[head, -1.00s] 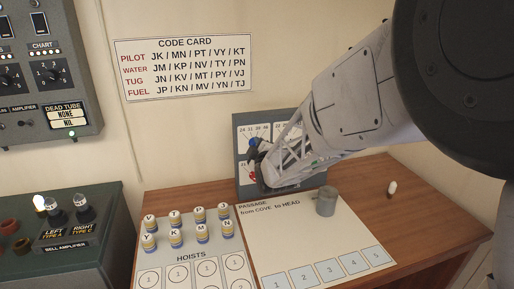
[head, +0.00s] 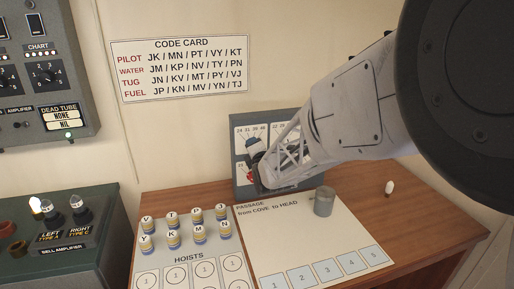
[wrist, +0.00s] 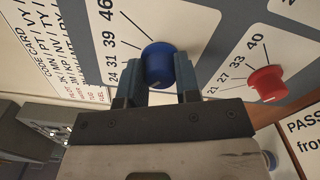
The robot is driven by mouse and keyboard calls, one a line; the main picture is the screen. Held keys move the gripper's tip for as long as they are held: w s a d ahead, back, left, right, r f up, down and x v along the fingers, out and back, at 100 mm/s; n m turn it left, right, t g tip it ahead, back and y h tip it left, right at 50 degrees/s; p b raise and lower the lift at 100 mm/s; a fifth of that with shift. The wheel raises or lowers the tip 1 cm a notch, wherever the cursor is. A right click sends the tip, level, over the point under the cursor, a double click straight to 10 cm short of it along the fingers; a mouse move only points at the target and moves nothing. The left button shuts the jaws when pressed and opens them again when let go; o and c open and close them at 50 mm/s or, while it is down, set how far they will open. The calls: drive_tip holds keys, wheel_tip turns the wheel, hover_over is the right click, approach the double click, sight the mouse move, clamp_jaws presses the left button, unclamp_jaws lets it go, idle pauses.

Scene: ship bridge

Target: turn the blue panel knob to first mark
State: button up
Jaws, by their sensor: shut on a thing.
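The blue panel knob (wrist: 158,66) is on an upright panel with the marks 24, 31, 39 and 46 around it, seen in the wrist view. My gripper (wrist: 157,88) is shut on the blue knob, with one finger on either side. In the head view my gripper (head: 257,150) reaches the upper left part of the grey panel (head: 238,176), and my arm covers much of that panel. Which mark the knob points at is not clear.
A grey cylinder (head: 324,203) stands on the passage sheet (head: 290,240) below my arm. Several lettered pegs stand at the left on the hoists sheet (head: 187,258).

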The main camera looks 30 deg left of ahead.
drive_tip(key=shift+n, duration=0.6)
drive_tip(key=o, duration=0.9)
drive_tip(key=shift+s+d, duration=0.1)
drive_tip(key=shift+v, duration=3.75)
